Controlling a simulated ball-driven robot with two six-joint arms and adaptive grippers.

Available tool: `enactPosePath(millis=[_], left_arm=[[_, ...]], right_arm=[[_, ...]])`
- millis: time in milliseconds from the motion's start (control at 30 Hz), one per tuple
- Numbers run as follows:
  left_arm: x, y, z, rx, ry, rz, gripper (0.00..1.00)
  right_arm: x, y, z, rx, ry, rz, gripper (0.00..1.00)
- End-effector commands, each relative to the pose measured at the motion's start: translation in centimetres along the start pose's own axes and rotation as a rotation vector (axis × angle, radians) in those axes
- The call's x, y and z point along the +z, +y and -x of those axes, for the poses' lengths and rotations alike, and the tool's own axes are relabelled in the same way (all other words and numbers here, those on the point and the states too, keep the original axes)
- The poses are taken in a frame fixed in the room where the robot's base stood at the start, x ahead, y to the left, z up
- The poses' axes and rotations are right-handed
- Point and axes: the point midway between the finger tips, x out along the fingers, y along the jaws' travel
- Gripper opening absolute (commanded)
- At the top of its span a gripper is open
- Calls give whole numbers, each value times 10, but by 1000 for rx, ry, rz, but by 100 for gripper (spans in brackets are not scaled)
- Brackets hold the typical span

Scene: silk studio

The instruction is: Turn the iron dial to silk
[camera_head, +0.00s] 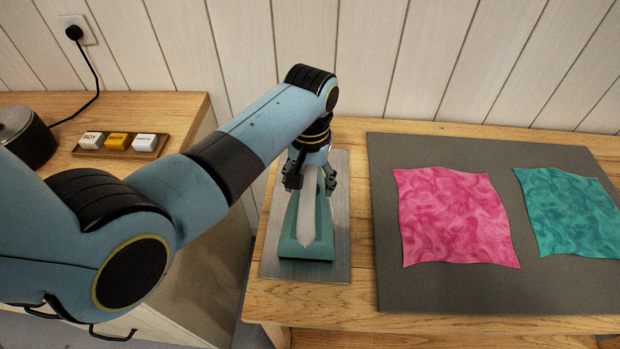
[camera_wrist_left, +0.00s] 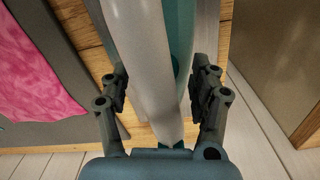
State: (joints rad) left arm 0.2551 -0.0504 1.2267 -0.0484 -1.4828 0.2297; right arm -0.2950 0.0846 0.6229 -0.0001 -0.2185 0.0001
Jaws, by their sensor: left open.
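The iron (camera_head: 305,246) has a teal body and a pale grey-white upper part. It sits on a metal plate (camera_head: 340,262) on the wooden table. My left gripper (camera_head: 312,182) is over the iron's far part, pointing down. In the left wrist view the pale part of the iron (camera_wrist_left: 140,55) runs between the open fingers (camera_wrist_left: 160,92), with gaps on both sides. I cannot tell whether either finger touches it. The dial cannot be made out in either view; my gripper and arm cover part of the iron. My right gripper is not in view.
A dark grey mat (camera_head: 440,290) right of the iron holds a pink cloth (camera_head: 455,215) and a teal cloth (camera_head: 575,210). On the left counter are a dark pot (camera_head: 25,135) and a wooden tray (camera_head: 90,152) with three small labelled blocks. A gap separates counter and table.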

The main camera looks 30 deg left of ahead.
Motion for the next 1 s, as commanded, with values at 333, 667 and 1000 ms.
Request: enactPosePath(millis=[333,667,1000], left_arm=[[0,0,0,0,0,0,36],[0,0,0,-1,0,12,6],[0,0,0,-1,0,361,6]], right_arm=[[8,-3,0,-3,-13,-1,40],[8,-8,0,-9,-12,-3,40],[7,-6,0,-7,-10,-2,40]])
